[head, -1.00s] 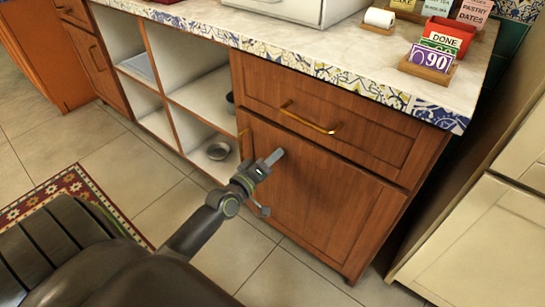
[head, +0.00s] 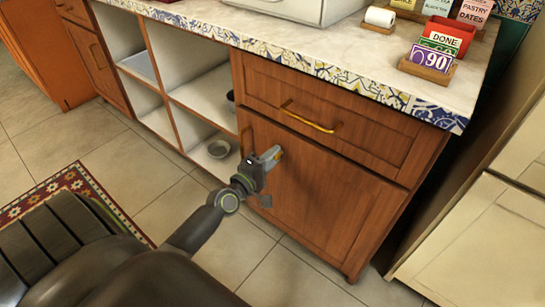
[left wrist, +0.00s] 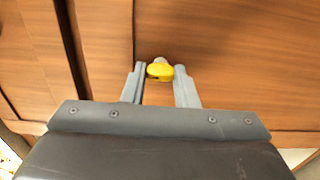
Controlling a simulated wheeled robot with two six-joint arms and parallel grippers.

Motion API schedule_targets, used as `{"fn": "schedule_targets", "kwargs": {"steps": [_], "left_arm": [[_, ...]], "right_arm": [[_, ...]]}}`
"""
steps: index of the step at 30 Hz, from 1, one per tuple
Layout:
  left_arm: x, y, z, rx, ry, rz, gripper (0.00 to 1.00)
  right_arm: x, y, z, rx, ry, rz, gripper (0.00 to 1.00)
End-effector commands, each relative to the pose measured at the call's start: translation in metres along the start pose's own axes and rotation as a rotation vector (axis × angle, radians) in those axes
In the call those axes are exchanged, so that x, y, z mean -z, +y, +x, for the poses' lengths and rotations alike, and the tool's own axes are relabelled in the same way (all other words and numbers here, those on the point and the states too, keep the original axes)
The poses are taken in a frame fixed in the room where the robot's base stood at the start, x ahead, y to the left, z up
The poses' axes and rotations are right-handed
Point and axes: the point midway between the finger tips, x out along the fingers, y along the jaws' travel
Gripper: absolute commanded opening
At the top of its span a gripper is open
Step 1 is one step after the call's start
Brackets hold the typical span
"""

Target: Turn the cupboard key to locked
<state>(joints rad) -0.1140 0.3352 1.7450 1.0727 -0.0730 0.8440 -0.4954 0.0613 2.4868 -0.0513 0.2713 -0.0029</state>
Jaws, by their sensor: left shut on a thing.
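The wooden cupboard door (head: 335,208) is closed below a drawer. The key shows as a yellow bow (left wrist: 160,71) at the door in the left wrist view, with a small pale piece behind it. My left gripper (head: 273,156) is at the upper left part of the door. In the left wrist view my left gripper (left wrist: 160,75) has one finger on each side of the yellow bow and is shut on it. In the head view the key is mostly hidden by the fingers. My right gripper is not in view.
A drawer with a brass handle (head: 307,117) is just above the door. Open shelves (head: 205,95) with a small bowl (head: 218,149) are to the left. A card holder (head: 428,67) stands on the tiled counter. A pale cabinet (head: 480,240) is at right.

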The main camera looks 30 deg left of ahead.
Motion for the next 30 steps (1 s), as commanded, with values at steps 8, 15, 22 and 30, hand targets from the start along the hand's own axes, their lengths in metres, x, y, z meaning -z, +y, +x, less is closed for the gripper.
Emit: {"fn": "schedule_targets", "kwargs": {"steps": [8,15,22,30], "left_arm": [[0.0,-0.001,0.0,0.001,0.001,-0.008,0.04],[0.0,0.0,0.0,0.001,0.0,-0.008,0.42],[0.0,0.0,0.0,0.0,0.0,-0.006,0.48],[0.001,-0.002,-0.013,0.003,0.001,-0.005,0.48]], "right_arm": [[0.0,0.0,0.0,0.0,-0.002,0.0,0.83],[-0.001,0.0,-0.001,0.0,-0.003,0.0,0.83],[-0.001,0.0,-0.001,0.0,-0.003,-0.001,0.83],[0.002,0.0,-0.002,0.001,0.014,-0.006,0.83]]}}
